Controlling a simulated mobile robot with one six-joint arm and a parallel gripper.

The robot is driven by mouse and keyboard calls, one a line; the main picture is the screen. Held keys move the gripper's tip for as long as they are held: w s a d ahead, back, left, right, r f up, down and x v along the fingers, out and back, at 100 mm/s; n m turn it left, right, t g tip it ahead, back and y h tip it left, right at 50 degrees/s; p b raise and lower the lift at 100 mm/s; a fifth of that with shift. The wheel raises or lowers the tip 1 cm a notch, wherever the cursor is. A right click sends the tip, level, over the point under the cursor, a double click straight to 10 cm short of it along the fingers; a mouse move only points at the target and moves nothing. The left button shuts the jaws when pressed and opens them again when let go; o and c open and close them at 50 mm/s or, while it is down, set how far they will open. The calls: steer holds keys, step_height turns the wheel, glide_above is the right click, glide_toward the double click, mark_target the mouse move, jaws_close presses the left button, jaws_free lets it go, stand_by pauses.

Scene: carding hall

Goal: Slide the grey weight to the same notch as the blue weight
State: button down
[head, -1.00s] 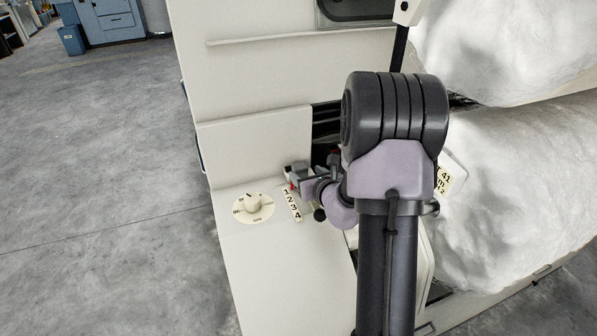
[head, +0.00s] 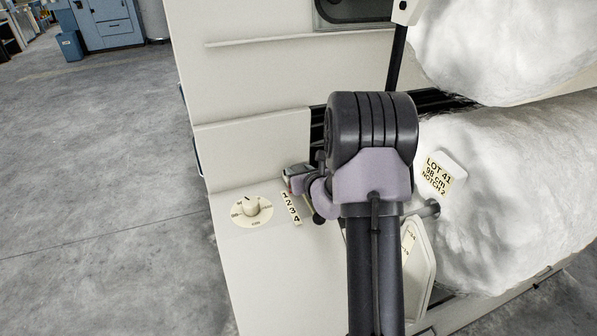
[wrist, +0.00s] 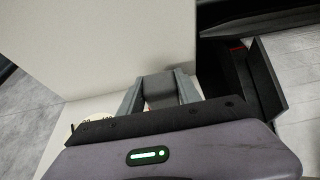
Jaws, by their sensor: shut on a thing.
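My gripper (wrist: 160,88) is shut on a grey block, which I take to be the grey weight (wrist: 159,92), in the wrist view. The block sits between the two fingers against a cream panel. In the head view my gripper (head: 291,178) is at the upper end of the number strip (head: 291,208), which reads 1 to 4 from top to bottom. The arm hides most of the weight's surroundings there. I cannot make out the blue weight in either view, nor tell which notch the grey weight is at.
A round dial (head: 251,208) lies left of the strip on the cream machine top. A white tag (head: 438,174) on the large white roll reads "LOT 41, 98 cm, NOTCH 2". A cream panel (head: 252,155) rises behind the dial. Open grey floor (head: 90,200) lies to the left.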

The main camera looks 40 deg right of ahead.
steer(key=shift+s+a, duration=0.25)
steer(key=shift+s, duration=0.65)
steer(key=shift+s+a, duration=0.2)
steer(key=shift+s, duration=0.65)
steer(key=c, duration=0.8)
jaws_free()
steer(key=shift+c, duration=0.2)
